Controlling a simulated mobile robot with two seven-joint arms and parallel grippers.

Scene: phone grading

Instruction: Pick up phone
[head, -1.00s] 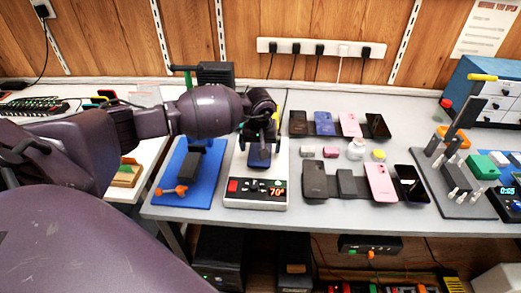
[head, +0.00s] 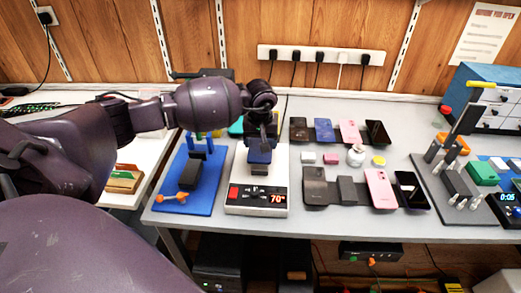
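A small dark blue phone (head: 260,156) is at the white heating plate (head: 235,177) with a red "70°" display. My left gripper (head: 262,144) is directly over it, pointing down, and appears shut on its upper part. A dark pad (head: 258,169) shows below the phone, which looks raised off it. The fingertips are small and partly hidden by the gripper's own body. My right gripper is not in view.
A blue mat (head: 203,207) with a dark block and an orange-handled clamp lies left of the plate. Rows of phones (head: 380,188) lie to the right. A grey rack (head: 468,205) with upright posts stands further right.

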